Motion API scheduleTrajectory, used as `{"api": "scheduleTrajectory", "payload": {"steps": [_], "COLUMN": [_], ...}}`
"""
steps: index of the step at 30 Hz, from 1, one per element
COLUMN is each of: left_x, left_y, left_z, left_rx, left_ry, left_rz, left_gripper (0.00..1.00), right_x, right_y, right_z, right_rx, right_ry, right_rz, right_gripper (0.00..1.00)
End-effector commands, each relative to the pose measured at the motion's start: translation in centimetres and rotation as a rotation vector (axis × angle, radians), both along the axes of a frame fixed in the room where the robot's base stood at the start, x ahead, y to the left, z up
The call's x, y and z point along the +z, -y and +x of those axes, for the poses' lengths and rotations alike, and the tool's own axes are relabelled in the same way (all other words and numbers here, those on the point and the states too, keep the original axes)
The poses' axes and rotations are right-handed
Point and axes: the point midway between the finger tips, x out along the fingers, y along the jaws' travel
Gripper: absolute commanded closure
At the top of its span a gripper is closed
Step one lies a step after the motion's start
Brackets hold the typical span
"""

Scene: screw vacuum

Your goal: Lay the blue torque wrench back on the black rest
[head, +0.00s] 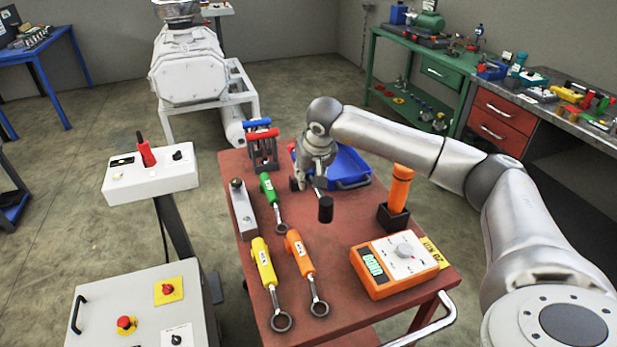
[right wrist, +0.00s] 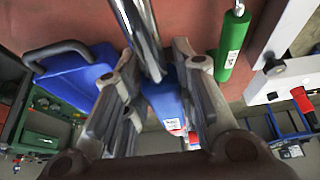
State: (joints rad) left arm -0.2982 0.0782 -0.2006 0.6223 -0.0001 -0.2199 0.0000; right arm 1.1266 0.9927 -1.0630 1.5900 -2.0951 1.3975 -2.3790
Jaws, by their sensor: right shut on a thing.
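My right gripper (head: 318,183) is over the back half of the red cart top. In the right wrist view, its fingers (right wrist: 158,110) are shut around the blue handle of the torque wrench (right wrist: 167,104), whose bright metal shaft runs out of the top of the picture. In the head view, the gripper hides most of the wrench; a short metal shaft and a black cylinder (head: 325,209) show below it. A small black block (head: 295,184) shows just left of the gripper. I cannot tell whether it is the black rest. My left gripper is not in view.
Green (head: 268,188), yellow (head: 263,262) and orange (head: 299,255) wrenches lie left on the cart. A blue tray (head: 349,184) sits behind the gripper. An orange tool stands in a black holder (head: 393,219). An orange meter (head: 400,265) is at front right. The cart's middle is clear.

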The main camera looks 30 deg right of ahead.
Motion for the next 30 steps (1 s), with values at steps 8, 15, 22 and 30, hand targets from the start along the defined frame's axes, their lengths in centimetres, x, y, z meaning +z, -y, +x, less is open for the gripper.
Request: {"api": "scheduleTrajectory", "payload": {"steps": [8, 15, 22, 30], "left_x": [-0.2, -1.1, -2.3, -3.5], "left_y": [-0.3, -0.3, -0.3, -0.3], "left_z": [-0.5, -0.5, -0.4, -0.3], "left_rx": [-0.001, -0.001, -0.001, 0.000], "left_ry": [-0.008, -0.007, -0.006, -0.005], "left_rz": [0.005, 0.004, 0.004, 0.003], "left_gripper": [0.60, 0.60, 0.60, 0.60], "right_x": [-0.1, -1.3, -3.1, -4.8], "right_y": [0.0, 0.0, -0.1, 0.0], "right_z": [0.0, 0.0, 0.0, 0.0], "right_rx": [0.000, 0.000, 0.000, 0.000], "right_ry": [0.002, 0.002, 0.002, 0.002], "right_rz": [0.000, 0.000, 0.000, 0.000], "right_gripper": [1.00, 1.00, 1.00, 1.00]}}
